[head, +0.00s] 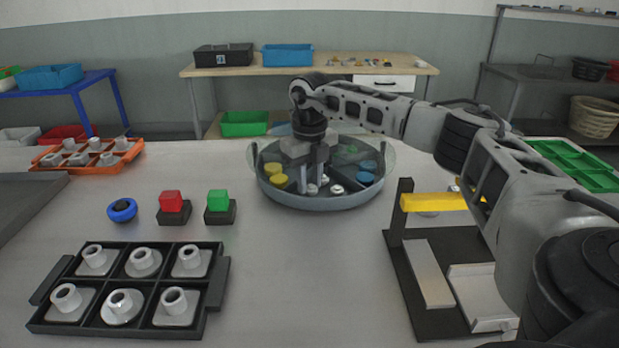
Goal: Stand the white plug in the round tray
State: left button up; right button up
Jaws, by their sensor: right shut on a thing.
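The round tray (325,203) is a grey dish with dividers and clear raised sides, in the middle of the table. My right gripper (311,186) points down into it and is shut on a white plug (312,189), which is low between the fingertips and partly hidden by them. I cannot tell whether the plug touches the tray floor. Other small white pieces (336,189) sit just to the right in the tray. Yellow pieces (273,172) lie in the left compartment and blue pieces (367,170) in the right one. My left gripper is out of view.
A black tray (222,290) of grey fittings stands front left. A black stand with a yellow bar (440,202) is at right. Table in front of the round tray is clear.

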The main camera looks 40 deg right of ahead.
dwell(0.6)
jog(key=shift+f+p, duration=0.1)
jog(key=shift+p, duration=0.3)
dwell(0.9)
dwell(0.7)
dwell(0.5)
dwell(0.5)
jog(key=shift+f+p, duration=0.1)
jog(key=shift+p, duration=0.3)
dwell(0.5)
jog(key=shift+f, duration=0.1)
dwell(1.3)
jog(key=o, duration=1)
jog(key=shift+c, duration=0.2)
jog(key=shift+o, duration=0.3)
